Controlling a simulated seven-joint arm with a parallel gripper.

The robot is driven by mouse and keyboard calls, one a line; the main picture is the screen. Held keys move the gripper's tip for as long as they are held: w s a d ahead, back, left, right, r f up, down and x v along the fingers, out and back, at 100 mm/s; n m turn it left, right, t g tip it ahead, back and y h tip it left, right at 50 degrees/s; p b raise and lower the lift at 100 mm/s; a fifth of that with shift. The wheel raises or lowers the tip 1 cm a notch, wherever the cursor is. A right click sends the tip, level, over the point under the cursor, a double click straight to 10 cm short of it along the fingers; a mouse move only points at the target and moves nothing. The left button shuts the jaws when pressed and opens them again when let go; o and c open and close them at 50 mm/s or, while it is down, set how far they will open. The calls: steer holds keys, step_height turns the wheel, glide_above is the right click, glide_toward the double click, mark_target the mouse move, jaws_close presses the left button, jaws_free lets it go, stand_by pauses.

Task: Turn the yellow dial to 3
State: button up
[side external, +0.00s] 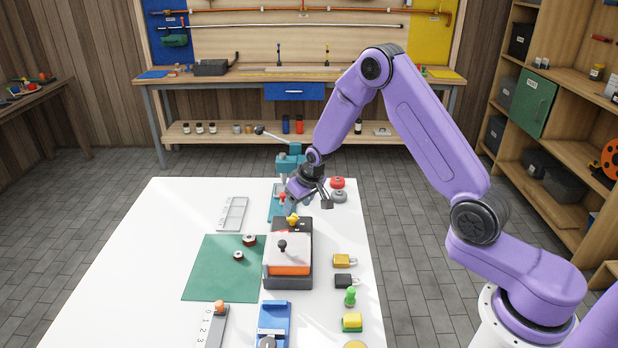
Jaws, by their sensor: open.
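The yellow dial (293,219) sits on top of a black box (305,226) near the middle of the white table. Its scale and pointer are too small to read, so I cannot tell its setting. My gripper (309,201) is open, just above and behind the dial, with its fingers pointing down and spread apart. Nothing shows between the fingers. I cannot tell whether a finger touches the dial, but it appears apart from it.
A box with an orange-and-white top and black knob (282,244) stands just in front. A teal machine (289,160) stands behind my gripper. The green mat (215,270) at left is mostly clear.

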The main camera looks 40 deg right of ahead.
steer(key=v, duration=1.2)
steer(key=shift+s+r, duration=0.2)
steer(key=shift+r, duration=0.05)
steer(key=shift+w, duration=0.1)
steer(key=n+g+h, duration=0.2)
steer(key=n+g, duration=0.2)
steer(key=n, duration=0.6)
glide_above(292, 220)
steer(key=w+a, duration=0.3)
steer(key=a, duration=0.1)
steer(key=w+a+n+g+h, duration=0.1)
steer(key=a+n+g+h, duration=0.1)
steer(key=n, duration=0.1)
steer(key=x, duration=1.7)
steer(key=shift+s+d+f, duration=0.1)
steer(key=shift+d+f, duration=0.05)
steer(key=shift+d, duration=0.15)
steer(key=c, duration=1)
